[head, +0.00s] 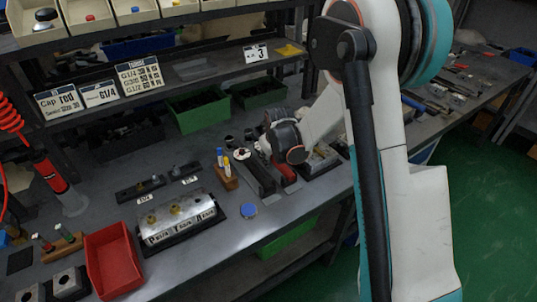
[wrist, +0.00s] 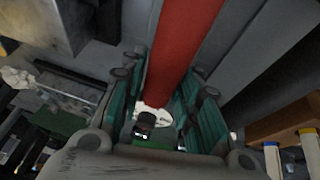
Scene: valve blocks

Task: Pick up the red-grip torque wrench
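The torque wrench's red grip (wrist: 185,45) runs from the top of the wrist view down between the teal finger pads of my gripper (wrist: 165,90). A pale part with a dark knob (wrist: 146,118) shows below the red grip's lower end. The pads flank the grip closely on both sides, but I cannot tell whether they press on it. In the head view my gripper (head: 285,150) is low over the workbench, and a bit of red (head: 286,174) shows beneath it. My arm hides much of that spot.
A grey valve block (head: 180,213) and a red bin (head: 112,260) stand to the left on the bench (head: 240,235). A wooden holder (head: 225,178) with blue and yellow markers is close left of my gripper. Green bins (head: 199,112) stand behind. A shelf (head: 190,68) hangs above.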

